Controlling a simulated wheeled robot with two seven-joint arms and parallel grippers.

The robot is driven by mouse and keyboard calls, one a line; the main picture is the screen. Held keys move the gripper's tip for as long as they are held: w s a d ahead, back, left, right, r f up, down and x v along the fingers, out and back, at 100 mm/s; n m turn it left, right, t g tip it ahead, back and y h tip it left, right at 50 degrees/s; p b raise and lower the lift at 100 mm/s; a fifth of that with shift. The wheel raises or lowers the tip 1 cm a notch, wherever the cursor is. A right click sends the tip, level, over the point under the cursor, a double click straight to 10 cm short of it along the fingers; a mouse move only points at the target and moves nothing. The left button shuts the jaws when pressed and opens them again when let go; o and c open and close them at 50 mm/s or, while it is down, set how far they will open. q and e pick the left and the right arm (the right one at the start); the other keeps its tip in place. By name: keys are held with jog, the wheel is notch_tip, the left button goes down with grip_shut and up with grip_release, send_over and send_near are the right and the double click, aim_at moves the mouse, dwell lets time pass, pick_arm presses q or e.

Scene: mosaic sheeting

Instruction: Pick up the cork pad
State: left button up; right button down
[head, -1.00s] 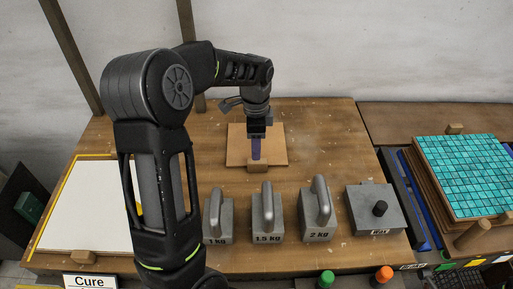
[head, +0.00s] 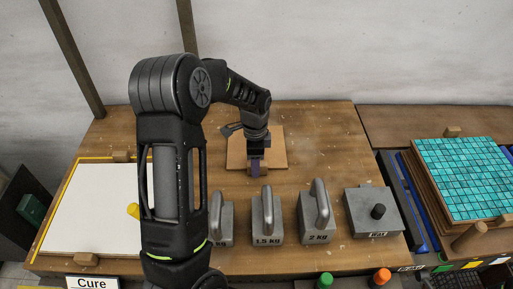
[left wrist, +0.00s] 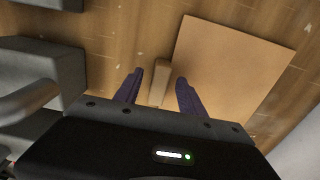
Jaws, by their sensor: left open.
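The cork pad (head: 277,152) is a flat tan square on the wooden table, at the back middle in the head view. It also shows in the left wrist view (left wrist: 228,70), at upper right. A small wooden block (left wrist: 161,78) lies at the pad's near edge; I cannot tell if it is joined to the pad. My left gripper (head: 256,171) points down over the near edge of the pad. Its two purple fingers are open, with the block showing between them in the left wrist view. I cannot tell the height of the fingertips. My right gripper is not in view.
Grey weights with handles, including the 1.5 kg (head: 267,222) and 2 kg (head: 316,218) ones, stand just in front of the gripper. A grey block with a black knob (head: 372,213) is to their right. A white board (head: 92,210) lies left, teal mosaic sheeting (head: 462,175) right.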

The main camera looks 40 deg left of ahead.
pick_arm(q)
jog(key=shift+f, duration=0.5)
jog(key=shift+c, duration=0.6)
grip_shut()
